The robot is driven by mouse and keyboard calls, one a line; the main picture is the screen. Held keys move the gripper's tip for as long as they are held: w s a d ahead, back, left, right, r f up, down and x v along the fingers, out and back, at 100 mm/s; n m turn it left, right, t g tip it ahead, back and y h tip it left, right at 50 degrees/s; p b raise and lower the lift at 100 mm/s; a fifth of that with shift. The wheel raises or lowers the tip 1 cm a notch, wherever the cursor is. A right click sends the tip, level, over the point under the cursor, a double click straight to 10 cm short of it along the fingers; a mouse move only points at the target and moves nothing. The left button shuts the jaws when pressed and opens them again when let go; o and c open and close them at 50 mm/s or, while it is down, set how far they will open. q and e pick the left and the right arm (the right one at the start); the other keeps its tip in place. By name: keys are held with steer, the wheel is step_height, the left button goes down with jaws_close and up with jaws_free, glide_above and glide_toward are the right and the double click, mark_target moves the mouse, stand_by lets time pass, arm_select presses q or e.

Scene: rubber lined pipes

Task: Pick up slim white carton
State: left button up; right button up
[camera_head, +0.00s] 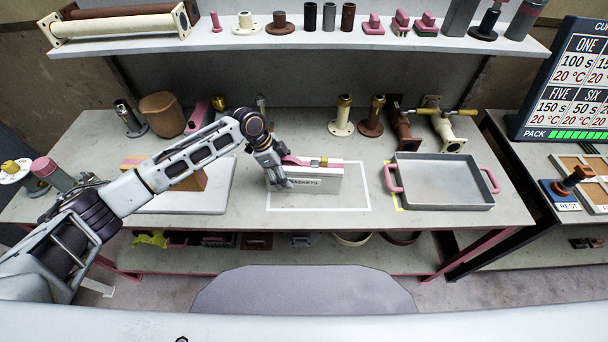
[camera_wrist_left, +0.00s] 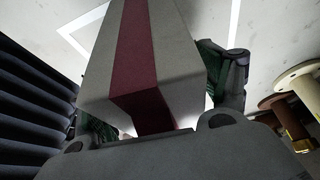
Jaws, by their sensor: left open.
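The slim white carton (camera_head: 322,183) stands on the workbench, inside a white outlined rectangle. It has a dark label on its front and a pink-red stripe on top. My left gripper (camera_head: 287,172) is at its left end. In the left wrist view the carton (camera_wrist_left: 185,60) fills the middle, with its dark red stripe running along it. The fingers of the left gripper are open, one on each side of the carton. I cannot tell whether they touch it. My right gripper is not in view.
A grey tray with pink handles (camera_head: 445,188) sits right of the carton. A white board (camera_head: 215,196) with an orange-brown block (camera_head: 190,181) lies to the left, under my arm. Several pipe fittings stand along the back. The bench front near the outline is clear.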

mark_target(288, 158)
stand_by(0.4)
arm_select(q)
steer(key=c, duration=1.1)
steer(key=shift+c, duration=0.2)
steer(key=shift+r, duration=0.1)
step_height(288, 158, up, 10)
steer(key=shift+f+b, duration=0.1)
steer(key=shift+b, duration=0.55)
steer(key=shift+p, duration=0.6)
